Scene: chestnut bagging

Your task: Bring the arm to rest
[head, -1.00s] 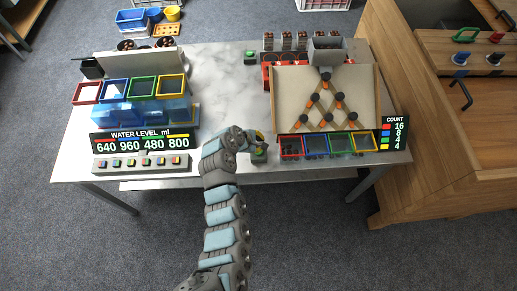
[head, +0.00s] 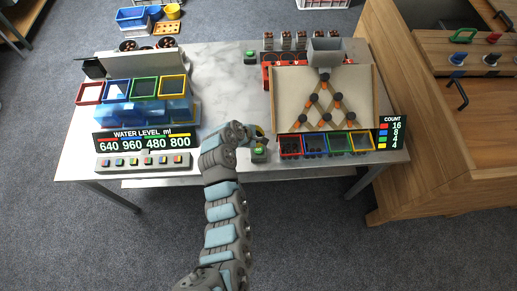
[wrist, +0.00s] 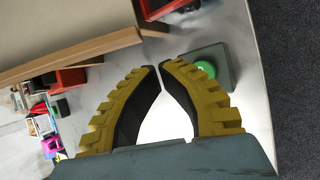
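My arm reaches from the bottom of the head view to the front edge of the table. My gripper (head: 262,141) is just behind and above a green push button on a dark box (head: 259,153). In the wrist view, the two yellow-ridged fingers of my gripper (wrist: 160,66) curve inward and their tips nearly meet. Only bare table shows between them, so nothing is held. The green button (wrist: 205,69) lies beside the right finger in that view; the finger looks apart from it, though the exact height is unclear.
At right stand a peg board (head: 284,95), coloured bins (head: 314,143) and a count display (head: 391,134). At left are water tanks (head: 150,112), a level display (head: 144,138) and a button panel (head: 145,161). The middle of the table (head: 228,90) is clear.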

